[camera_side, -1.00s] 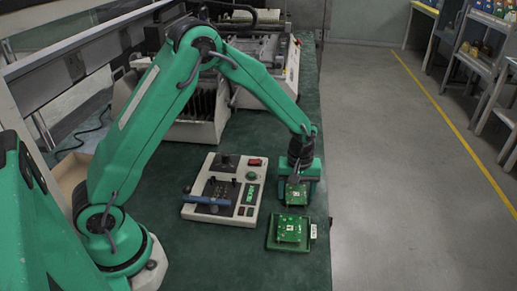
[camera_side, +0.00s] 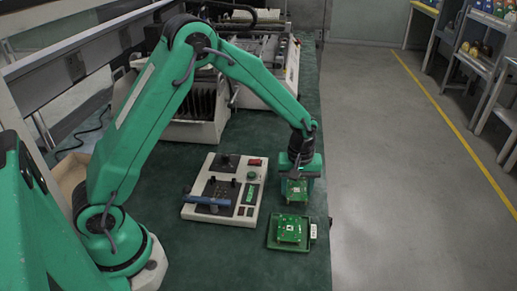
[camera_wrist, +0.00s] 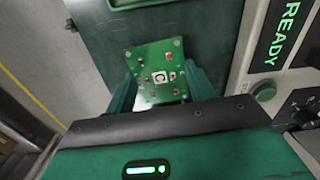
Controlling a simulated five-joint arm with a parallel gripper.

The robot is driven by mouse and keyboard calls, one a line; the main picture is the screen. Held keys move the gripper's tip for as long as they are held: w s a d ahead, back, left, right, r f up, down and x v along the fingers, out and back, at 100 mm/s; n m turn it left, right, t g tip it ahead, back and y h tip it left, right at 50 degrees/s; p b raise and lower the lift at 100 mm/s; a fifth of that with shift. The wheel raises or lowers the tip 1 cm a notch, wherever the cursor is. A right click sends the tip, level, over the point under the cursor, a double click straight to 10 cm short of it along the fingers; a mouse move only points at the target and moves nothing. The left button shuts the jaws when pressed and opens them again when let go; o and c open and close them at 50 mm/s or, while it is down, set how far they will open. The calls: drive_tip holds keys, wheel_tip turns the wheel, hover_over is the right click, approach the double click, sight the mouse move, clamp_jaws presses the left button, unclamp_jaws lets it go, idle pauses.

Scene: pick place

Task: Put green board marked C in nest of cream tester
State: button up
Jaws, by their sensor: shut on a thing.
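My gripper (camera_side: 297,187) is shut on the green board marked C (camera_side: 297,187), held above the table. In the wrist view the board (camera_wrist: 160,70) sits between my two fingers (camera_wrist: 160,88), with a white square bearing a dark C facing the camera. The cream tester (camera_side: 224,190) lies left of my gripper, with a dark nest area (camera_side: 222,188), a blue-handled bar (camera_side: 206,201) across its front and a green display. In the wrist view the tester's edge (camera_wrist: 243,75) and its READY display (camera_wrist: 277,35) show at right.
A green tray (camera_side: 273,243) holding another green board (camera_side: 291,230) lies in front of my gripper near the table's right edge. A cream rack (camera_side: 195,130) and a larger machine (camera_side: 275,75) stand behind. Bare green table lies left of the tray.

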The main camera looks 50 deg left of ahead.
drive_tip(key=shift+r, duration=2.25)
drive_tip(key=shift+s+a+r, duration=0.2)
drive_tip(key=shift+s+a, duration=0.05)
drive_tip(key=shift+a, duration=0.1)
drive_tip(key=s+a+r, duration=0.4)
drive_tip(key=s+a, duration=0.2)
drive_tip(key=s, duration=0.1)
drive_tip(key=r+m, duration=0.1)
drive_tip(key=r, duration=0.1)
hover_over(220, 194)
drive_tip(key=shift+f, duration=0.2)
drive_tip(key=shift+f, duration=0.15)
drive_tip(key=shift+f, duration=3.35)
drive_tip(key=shift+f, duration=0.8)
